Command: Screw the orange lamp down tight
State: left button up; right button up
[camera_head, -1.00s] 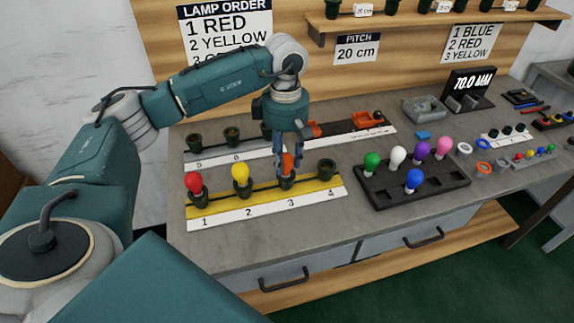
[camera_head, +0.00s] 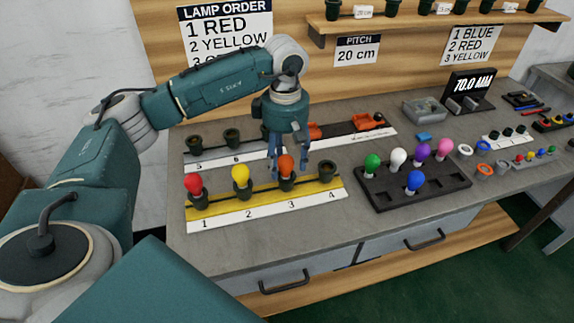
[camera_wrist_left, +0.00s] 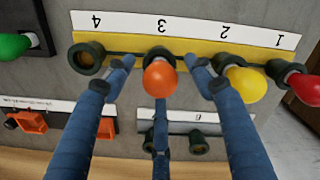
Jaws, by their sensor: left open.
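The orange lamp (camera_head: 286,166) stands in the socket at position 3 of the yellow strip (camera_head: 322,190). It looks upright, and its thread is hidden, so I cannot tell how tight it sits. My left gripper (camera_head: 287,162) is over it, pointing down, with its fingers spread. In the left wrist view the orange lamp (camera_wrist_left: 160,77) sits between the open fingers of the gripper (camera_wrist_left: 163,75), with a gap on each side. My right gripper is not in view.
A red lamp (camera_head: 193,183) and a yellow lamp (camera_head: 241,175) stand in sockets 1 and 2. Socket 4 (camera_head: 327,168) is empty. A dark tray (camera_head: 445,193) with several lamps is to the right. Behind is a second strip with sockets 5 (camera_head: 195,143) and 6 (camera_head: 231,137).

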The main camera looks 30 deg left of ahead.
pick_arm(q)
jog(key=n, duration=0.5)
jog(key=shift+p, duration=0.4)
jog(key=n, duration=0.4)
jog(key=shift+p, duration=0.3)
jog(key=n, duration=0.3)
jog(key=shift+r+p, duration=0.1)
jog(key=shift+p, duration=0.2)
jog(key=shift+n, duration=1)
jog(key=shift+n+p, duration=0.45)
jog(key=shift+n, duration=1.75)
jog(key=n+p, duration=0.1)
jog(key=n, duration=0.3)
jog(key=shift+n, duration=0.3)
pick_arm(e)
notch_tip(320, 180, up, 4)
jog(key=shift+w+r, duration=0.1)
pick_arm(q)
jog(key=shift+c, duration=0.5)
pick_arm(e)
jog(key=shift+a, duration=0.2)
